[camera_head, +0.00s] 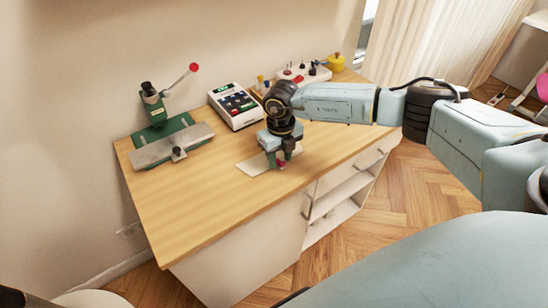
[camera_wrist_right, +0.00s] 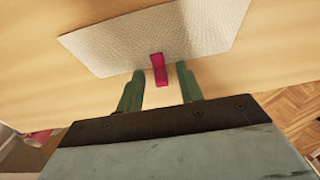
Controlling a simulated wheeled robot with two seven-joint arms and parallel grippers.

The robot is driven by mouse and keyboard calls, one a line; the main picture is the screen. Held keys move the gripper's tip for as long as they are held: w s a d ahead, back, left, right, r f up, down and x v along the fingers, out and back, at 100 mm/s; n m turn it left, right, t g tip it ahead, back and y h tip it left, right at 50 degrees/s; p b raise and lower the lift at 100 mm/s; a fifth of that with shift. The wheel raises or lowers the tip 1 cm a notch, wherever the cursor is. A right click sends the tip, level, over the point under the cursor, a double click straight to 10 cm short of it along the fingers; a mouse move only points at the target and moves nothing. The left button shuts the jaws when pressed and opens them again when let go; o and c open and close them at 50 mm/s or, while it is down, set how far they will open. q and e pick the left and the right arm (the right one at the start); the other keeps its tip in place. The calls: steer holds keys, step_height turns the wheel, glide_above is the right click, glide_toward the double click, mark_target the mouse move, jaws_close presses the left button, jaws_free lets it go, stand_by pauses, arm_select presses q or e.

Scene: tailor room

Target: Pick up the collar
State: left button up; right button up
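A small crimson piece (camera_wrist_right: 159,69), which may be the collar, stands out against a pale textured sheet (camera_wrist_right: 110,45) on the table. In the head view, the red piece (camera_head: 281,164) shows at the fingertips, on the pale sheet (camera_head: 252,167). My right gripper (camera_head: 279,159) points down over the sheet. In the right wrist view, its two green fingers (camera_wrist_right: 160,70) are apart, one on each side of the crimson piece, with a gap on both sides. Whether the fingertips touch the sheet is unclear. My left gripper is not in view.
A green press with a red-knobbed lever (camera_head: 156,105) and metal plate stands at the table's left. A white device with buttons (camera_head: 235,106) and a white tray of small items (camera_head: 303,75) stand behind my right gripper. The wooden tabletop (camera_head: 195,200) in front is clear.

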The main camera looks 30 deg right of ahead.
jaws_close()
